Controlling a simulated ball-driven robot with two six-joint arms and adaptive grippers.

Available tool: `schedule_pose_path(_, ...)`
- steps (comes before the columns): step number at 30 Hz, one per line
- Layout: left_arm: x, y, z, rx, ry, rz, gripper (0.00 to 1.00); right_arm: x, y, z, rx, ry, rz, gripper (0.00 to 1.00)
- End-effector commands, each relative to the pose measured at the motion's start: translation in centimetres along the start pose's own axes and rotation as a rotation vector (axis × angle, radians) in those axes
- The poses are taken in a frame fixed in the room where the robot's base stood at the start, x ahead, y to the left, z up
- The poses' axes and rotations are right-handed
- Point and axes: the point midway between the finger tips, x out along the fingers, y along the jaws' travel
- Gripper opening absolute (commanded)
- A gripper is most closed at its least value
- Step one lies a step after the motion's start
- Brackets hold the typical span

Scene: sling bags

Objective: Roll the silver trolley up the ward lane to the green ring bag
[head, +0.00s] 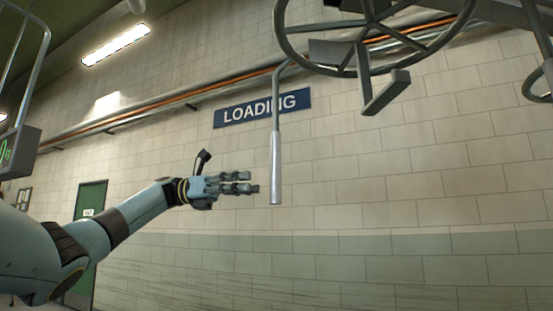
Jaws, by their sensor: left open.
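My left gripper (248,183) reaches in from the left with its fingers stretched out to the right, open and empty. Just right of its fingertips hangs a silver upright handle (276,168) on a bent rod; in the picture a small gap separates them. The rod runs up to a dark grey spoked ring frame (345,62) overhead, cut off by the top edge. I cannot tell whether this frame is part of the silver trolley. I can make out no green ring bag and no ward lane. My right gripper is out of view.
A grey box with a green readout (22,150) hangs on a metal frame at the left edge. Behind are a block wall with a blue LOADING sign (262,108), pipes (180,102) and a green door (90,205). The space right of the handle looks clear.

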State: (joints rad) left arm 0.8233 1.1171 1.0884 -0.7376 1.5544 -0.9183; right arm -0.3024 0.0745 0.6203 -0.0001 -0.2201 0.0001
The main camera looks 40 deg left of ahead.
Motion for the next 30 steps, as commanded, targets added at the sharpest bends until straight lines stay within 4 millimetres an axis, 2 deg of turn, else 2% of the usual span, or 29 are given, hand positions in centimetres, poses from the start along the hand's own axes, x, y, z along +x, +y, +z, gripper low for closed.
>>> schedule_pose_path(1,-0.9,-0.8,2.0,0.041,0.012,0.012,0.45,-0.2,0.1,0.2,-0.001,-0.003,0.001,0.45)
schedule_pose_path(3,-1.9,-1.6,3.8,0.085,0.026,0.025,0.45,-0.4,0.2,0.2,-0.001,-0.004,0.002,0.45)
schedule_pose_path(6,-2.5,-2.4,5.2,0.121,0.039,0.034,0.45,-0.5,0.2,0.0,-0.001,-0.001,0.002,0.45)
schedule_pose_path(8,-2.2,-2.5,5.4,0.127,0.041,0.035,0.45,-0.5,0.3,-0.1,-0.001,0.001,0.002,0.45)
schedule_pose_path(11,-0.8,-2.5,5.2,0.125,0.042,0.032,0.45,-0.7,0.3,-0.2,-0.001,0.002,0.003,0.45)
schedule_pose_path(21,5.7,-2.3,5.2,0.124,0.038,0.032,0.45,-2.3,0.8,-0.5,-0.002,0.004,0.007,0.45)
schedule_pose_path(25,7.3,-2.1,5.1,0.123,0.038,0.034,0.45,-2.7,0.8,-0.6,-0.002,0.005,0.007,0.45)
schedule_pose_path(30,8.1,-2.1,4.9,0.124,0.039,0.035,0.45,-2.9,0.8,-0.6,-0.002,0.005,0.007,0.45)
